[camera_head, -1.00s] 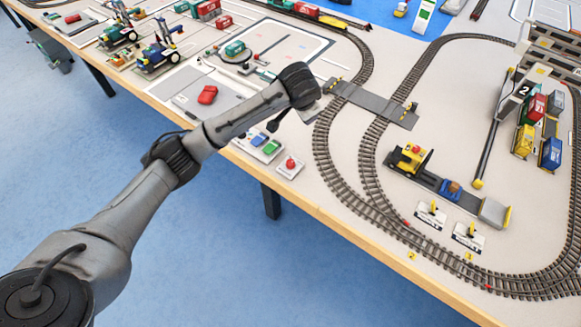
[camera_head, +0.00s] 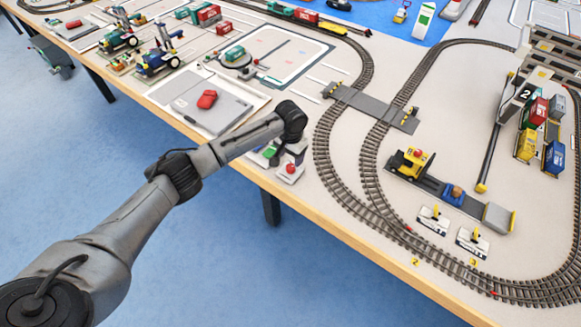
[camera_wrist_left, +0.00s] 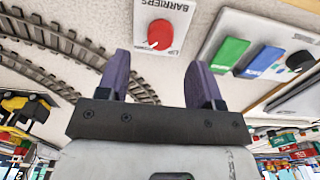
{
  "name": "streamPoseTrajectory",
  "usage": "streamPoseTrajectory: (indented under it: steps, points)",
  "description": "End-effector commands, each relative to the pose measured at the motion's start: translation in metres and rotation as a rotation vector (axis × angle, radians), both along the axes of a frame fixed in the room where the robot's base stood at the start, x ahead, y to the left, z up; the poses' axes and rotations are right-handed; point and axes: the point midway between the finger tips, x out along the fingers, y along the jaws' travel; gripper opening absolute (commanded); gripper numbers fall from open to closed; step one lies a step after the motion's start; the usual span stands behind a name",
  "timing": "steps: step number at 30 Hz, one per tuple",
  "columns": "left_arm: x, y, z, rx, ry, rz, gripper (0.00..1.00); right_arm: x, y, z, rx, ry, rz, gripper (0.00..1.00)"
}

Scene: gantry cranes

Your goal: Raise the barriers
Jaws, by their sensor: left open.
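The barrier control is a small white panel lettered BARRIERS (camera_wrist_left: 180,12) with a red knob (camera_wrist_left: 160,34). It also shows in the head view as a white panel with a red top (camera_head: 290,169) near the table's front edge. My left gripper (camera_head: 295,148) is just above and behind it. In the left wrist view its fingers (camera_wrist_left: 161,78) are apart and empty, with the red knob beyond the gap between them. The level crossing (camera_head: 370,107) lies across the tracks, with small yellow-black posts at its ends. Its barrier positions are too small to tell. My right gripper is out of view.
A panel with a green button (camera_wrist_left: 230,54) and a blue button (camera_wrist_left: 262,61) stands beside the red-knob panel. A grey pad with a red object (camera_head: 207,99) lies to the left. Two white lever panels (camera_head: 433,219) stand to the right, between the tracks.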

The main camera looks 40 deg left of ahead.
Motion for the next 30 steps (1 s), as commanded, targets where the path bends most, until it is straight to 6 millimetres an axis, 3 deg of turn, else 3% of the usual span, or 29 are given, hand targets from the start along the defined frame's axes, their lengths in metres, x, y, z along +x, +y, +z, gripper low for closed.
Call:
streamPoseTrajectory:
  steps: [3, 12, 25, 30]
  points:
    - [0.000, 0.000, -0.023, 0.001, 0.002, 0.000, 0.60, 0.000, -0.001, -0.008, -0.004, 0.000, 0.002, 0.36]
    - [0.000, 0.000, -0.052, 0.002, 0.001, 0.000, 0.60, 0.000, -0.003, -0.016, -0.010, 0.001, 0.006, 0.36]
    - [0.000, 0.000, -0.057, 0.001, 0.000, -0.001, 0.60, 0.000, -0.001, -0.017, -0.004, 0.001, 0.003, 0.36]
    - [0.000, 0.000, -0.057, 0.001, 0.000, -0.001, 0.46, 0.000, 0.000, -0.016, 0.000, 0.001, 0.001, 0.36]
